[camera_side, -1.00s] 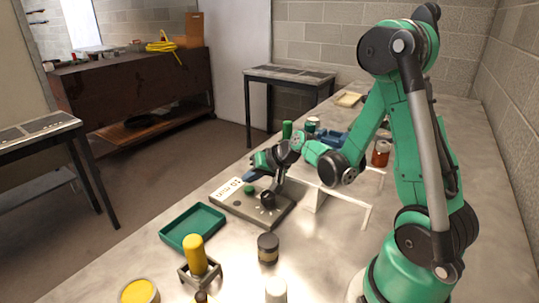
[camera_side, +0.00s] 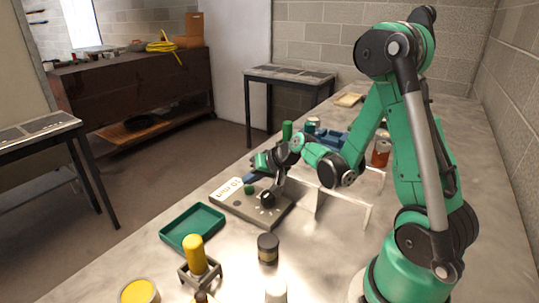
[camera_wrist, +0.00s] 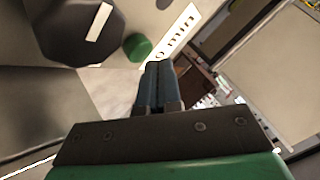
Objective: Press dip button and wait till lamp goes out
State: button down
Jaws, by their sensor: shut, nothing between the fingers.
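A grey control panel (camera_side: 232,207) lies on the table below my gripper. It carries a green button (camera_side: 249,189), a black knob (camera_side: 267,199) and a white label (camera_side: 228,188) reading "10 min". In the wrist view, the green button (camera_wrist: 137,46) is just up and left of my fingertips, with the dark knob (camera_wrist: 80,28) further left and the label (camera_wrist: 175,35) to the right. My gripper (camera_wrist: 158,66) is shut and empty. In the side view it is above the panel, close to the button; I cannot tell whether it touches. I cannot make out a lit lamp.
A green tray (camera_side: 168,238) and a yellow cylinder in a stand (camera_side: 195,258) are in front of the panel. A dark jar (camera_side: 268,248) stands to their right. A white bracket (camera_side: 345,200) stands beside the panel. Blue and red items are behind my arm.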

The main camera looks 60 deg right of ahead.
aim_at(252, 190)
jog(key=shift+r, duration=0.2)
jog(key=shift+r, duration=0.1)
jog(key=shift+r, duration=2.4)
jog(key=s+a+r+n+g+h, duration=0.1)
jog(key=s+a+r+n+g, duration=0.1)
jog(key=s+a+r+n, duration=0.2)
jog(key=s+a+n, duration=0.3)
jog(key=s+a, duration=0.2)
jog(key=a, duration=0.3)
jog(key=shift+n, duration=0.4)
jog(key=shift+s+r, duration=0.1)
